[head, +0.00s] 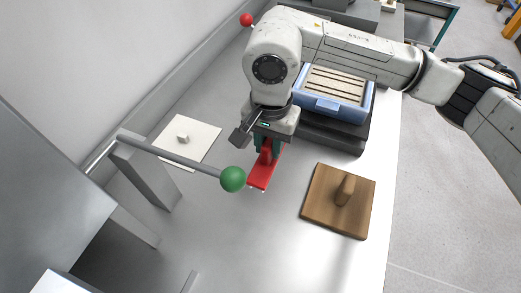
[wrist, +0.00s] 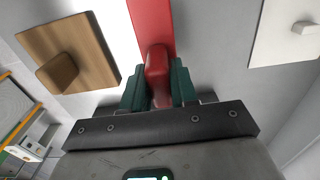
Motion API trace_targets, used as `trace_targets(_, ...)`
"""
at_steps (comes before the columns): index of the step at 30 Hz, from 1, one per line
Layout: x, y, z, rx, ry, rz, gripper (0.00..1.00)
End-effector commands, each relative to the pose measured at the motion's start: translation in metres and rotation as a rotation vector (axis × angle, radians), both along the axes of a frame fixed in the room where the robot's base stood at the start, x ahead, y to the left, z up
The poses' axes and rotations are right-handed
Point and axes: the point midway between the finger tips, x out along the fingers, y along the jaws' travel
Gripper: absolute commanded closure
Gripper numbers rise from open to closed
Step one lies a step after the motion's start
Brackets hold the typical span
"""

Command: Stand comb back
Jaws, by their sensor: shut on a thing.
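A red comb (head: 262,176) with a raised handle is in my gripper (head: 268,148), above or on the grey bench; I cannot tell whether it touches the surface. In the wrist view the green fingers of my gripper (wrist: 158,88) are shut on the red handle, and the flat red bar of the comb (wrist: 152,22) reaches away past them. The comb's underside is mostly hidden.
A wooden board with a peg (head: 325,208) lies to the right. A white plate with a small knob (head: 197,135) lies to the left. A lever with a green ball (head: 232,179) sticks out close left of the comb. A blue tray (head: 325,104) sits behind on a dark block.

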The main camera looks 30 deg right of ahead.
Motion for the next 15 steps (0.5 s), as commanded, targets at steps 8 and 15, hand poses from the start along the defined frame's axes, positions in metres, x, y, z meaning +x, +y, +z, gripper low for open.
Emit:
trace_targets(8,0.015,0.008,-0.020,0.001,0.002,0.000,1.00)
trace_targets(15,0.018,0.009,-0.048,0.003,0.002,-0.001,1.00)
